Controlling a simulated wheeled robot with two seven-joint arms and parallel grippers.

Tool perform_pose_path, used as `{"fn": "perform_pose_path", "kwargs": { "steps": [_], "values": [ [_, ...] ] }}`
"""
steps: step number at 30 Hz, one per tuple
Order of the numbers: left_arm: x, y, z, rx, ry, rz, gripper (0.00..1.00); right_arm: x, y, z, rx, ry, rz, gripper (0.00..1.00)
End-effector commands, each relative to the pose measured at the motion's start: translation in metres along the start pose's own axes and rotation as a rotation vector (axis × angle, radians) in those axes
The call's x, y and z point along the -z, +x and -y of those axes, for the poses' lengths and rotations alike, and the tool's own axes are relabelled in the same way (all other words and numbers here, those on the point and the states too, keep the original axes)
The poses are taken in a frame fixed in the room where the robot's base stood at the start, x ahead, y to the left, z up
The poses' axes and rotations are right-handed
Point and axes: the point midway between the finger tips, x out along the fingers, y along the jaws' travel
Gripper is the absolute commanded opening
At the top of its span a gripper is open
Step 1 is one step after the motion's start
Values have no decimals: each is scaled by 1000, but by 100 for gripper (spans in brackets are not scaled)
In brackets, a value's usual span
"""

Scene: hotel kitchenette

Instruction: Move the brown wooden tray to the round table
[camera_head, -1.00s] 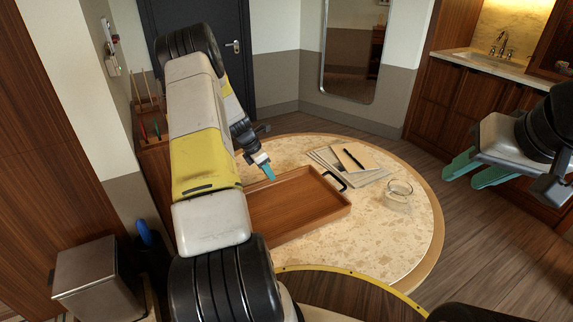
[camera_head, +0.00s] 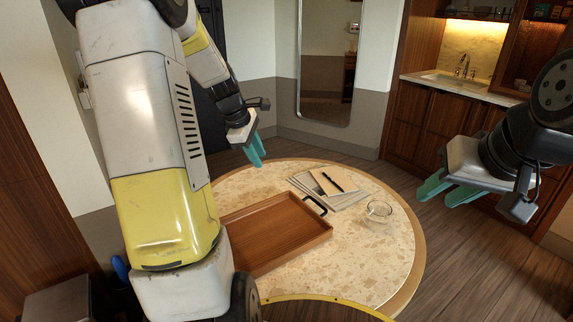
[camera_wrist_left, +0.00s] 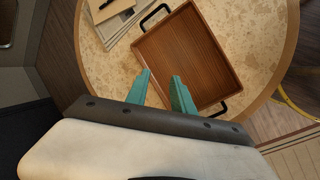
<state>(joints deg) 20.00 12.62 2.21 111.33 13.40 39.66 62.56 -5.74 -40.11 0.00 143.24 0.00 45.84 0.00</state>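The brown wooden tray (camera_head: 282,236) lies flat on the round table (camera_head: 362,262), towards its left side. My left arm hides the tray's left part in the head view. The left wrist view shows the whole tray (camera_wrist_left: 188,56) with a black handle at each end. My left gripper (camera_head: 257,160) is raised above the far left of the table, apart from the tray. Its teal fingers (camera_wrist_left: 160,90) are spread with nothing between them. My right gripper (camera_head: 440,192) is open and empty in the air to the right of the table.
Papers with a notebook and a black pen (camera_head: 330,184) lie behind the tray. A small glass bowl (camera_head: 379,211) stands to its right. The table's front right is bare. A sink counter (camera_head: 458,84) and a mirror (camera_head: 326,62) are at the back.

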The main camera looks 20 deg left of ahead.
Motion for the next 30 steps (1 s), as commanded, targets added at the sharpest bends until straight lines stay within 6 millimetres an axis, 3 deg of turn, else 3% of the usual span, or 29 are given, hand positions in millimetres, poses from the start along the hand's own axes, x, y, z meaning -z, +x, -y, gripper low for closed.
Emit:
{"fn": "perform_pose_path", "kwargs": {
  "steps": [1, 6, 15, 22, 30],
  "values": [
    [-20, -21, 7, -15, 114, -7, 29, 0, 0, 0, 0, 0, 0, 36],
    [-70, -72, 40, -47, 493, -32, 29, 0, 0, 0, 0, 0, 0, 36],
    [-132, -136, 124, -107, 1143, -97, 29, 0, 0, 0, 0, 0, 0, 36],
    [-151, -155, 181, -142, 1527, -154, 29, 0, 0, 0, 0, 0, 0, 36],
    [-154, -158, 201, -151, 1669, -177, 29, 0, 0, 0, 0, 0, 0, 36]
  ]
}}
